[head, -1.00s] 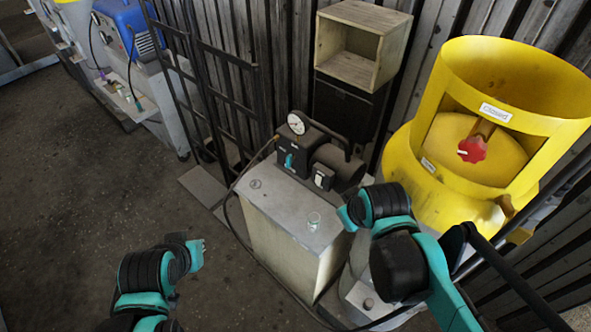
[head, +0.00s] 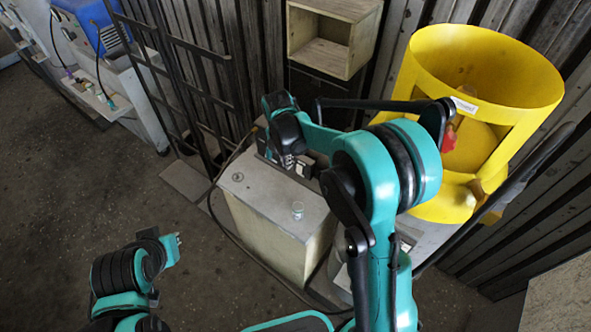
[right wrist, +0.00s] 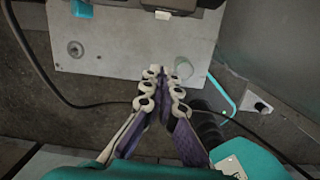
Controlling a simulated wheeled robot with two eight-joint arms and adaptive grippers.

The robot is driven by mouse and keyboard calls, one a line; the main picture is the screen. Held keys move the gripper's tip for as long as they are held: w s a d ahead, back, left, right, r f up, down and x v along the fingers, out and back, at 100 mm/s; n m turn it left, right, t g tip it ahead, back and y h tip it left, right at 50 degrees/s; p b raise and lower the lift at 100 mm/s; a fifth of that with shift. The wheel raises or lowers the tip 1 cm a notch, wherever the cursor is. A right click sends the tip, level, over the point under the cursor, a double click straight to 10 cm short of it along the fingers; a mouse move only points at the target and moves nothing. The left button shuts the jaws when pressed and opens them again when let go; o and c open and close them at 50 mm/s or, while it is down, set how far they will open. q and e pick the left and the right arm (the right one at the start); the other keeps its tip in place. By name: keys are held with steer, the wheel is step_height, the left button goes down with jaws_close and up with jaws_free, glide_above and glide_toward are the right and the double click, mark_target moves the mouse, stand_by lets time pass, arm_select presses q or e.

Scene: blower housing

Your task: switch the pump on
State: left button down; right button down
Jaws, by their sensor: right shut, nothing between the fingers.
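The pump is largely hidden behind my right arm in the head view. In the head view the right gripper (head: 289,161) is small, in front of the pump. I cannot tell whether it touches anything.
A small glass (head: 298,210) stands on the cabinet top (head: 262,195), close beside the fingertips in the right wrist view. A yellow gas cylinder (head: 440,195) stands at right, an open wooden box (head: 332,40) behind. A dark hose (right wrist: 60,98) loops around the cabinet.

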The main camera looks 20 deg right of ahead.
mark_target(299, 170)
steer(key=shift+w+f+n, duration=0.25)
steer(key=shift+f+n, duration=0.15)
steer(key=shift+f, duration=0.05)
steer(key=w+d+f+b, duration=0.3)
steer(key=d+f, duration=0.1)
steer(key=f, duration=0.6)
steer(key=shift+f+b, duration=0.2)
steer(key=shift+b, duration=0.15)
steer(key=shift+w, duration=0.1)
